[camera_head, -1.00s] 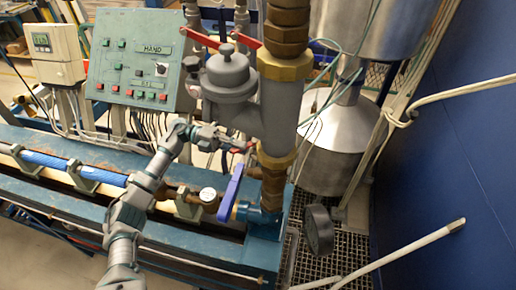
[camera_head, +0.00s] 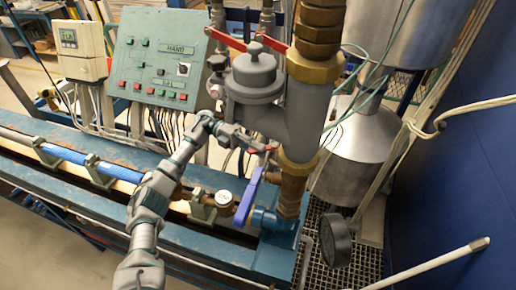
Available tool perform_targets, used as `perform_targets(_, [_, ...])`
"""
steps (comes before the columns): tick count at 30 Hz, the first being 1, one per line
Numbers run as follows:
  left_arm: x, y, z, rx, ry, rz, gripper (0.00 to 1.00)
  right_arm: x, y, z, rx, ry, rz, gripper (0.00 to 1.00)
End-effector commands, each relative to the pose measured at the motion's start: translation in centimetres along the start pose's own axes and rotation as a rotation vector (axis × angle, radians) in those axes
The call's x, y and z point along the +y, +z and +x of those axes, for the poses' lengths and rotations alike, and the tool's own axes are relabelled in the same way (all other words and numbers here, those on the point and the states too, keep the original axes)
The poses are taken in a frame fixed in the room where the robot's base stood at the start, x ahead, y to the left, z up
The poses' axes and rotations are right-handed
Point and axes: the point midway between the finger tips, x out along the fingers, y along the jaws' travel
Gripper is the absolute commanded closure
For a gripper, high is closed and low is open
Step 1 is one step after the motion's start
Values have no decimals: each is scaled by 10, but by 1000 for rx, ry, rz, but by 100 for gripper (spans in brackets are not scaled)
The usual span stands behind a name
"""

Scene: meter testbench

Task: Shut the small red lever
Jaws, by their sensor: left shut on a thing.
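The small red lever (camera_head: 263,150) is at the lower side of the grey valve body (camera_head: 262,80), just above the lower brass collar. Only a short red part of it shows. My left arm comes up from the bottom left, and my left gripper (camera_head: 250,146) is shut on the small red lever. The fingers hide part of the lever. My right gripper is not in view.
A blue lever handle (camera_head: 248,196) stands just below the gripper, beside a round gauge (camera_head: 224,197). Two larger red levers (camera_head: 226,40) sit above the valve body. The green control panel (camera_head: 158,58) is behind left.

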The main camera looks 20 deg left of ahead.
Motion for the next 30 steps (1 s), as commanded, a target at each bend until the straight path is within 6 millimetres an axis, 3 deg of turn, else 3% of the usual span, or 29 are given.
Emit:
perform_targets(1, [9, -2, 1, 10, 12, -13, 100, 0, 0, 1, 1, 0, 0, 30])
perform_targets(29, [9, -2, 0, 11, 12, -13, 100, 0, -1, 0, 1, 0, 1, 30])
perform_targets(30, [9, -2, 0, 11, 12, -13, 80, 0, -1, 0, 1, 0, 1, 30])
